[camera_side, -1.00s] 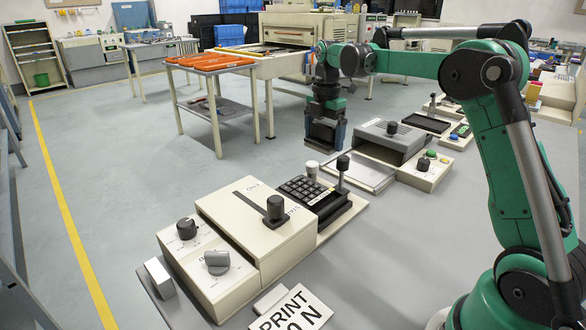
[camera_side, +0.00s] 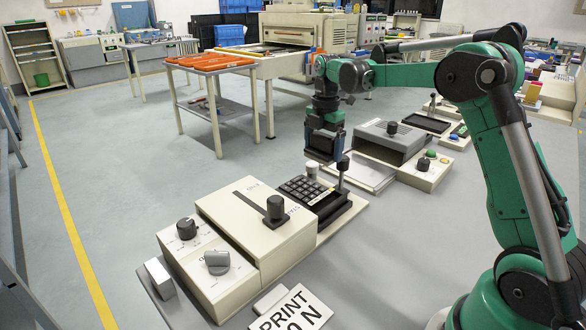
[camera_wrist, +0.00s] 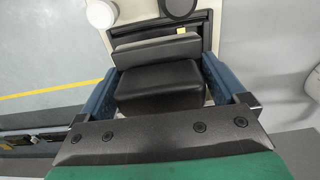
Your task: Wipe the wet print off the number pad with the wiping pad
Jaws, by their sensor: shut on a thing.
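The number pad (camera_side: 303,191) is a black block of keys on a cream base, with a pale yellow-green strip along its near right edge. My gripper (camera_side: 325,155) is above and behind its far end in the side view, apart from the keys. In the wrist view my gripper (camera_wrist: 160,85) has its blue fingers shut on the sides of a dark wiping pad (camera_wrist: 160,82). In the side view the pad is hard to tell from the gripper's dark end. The wiping pad hides most of the number pad in the wrist view. I cannot make out wet print.
A pale knob (camera_side: 312,168) and a black-topped post (camera_side: 343,163) stand near the gripper at the number pad's far end. A cream box with a slider knob (camera_side: 275,208) adjoins the left side. A grey press (camera_side: 396,140) stands behind right.

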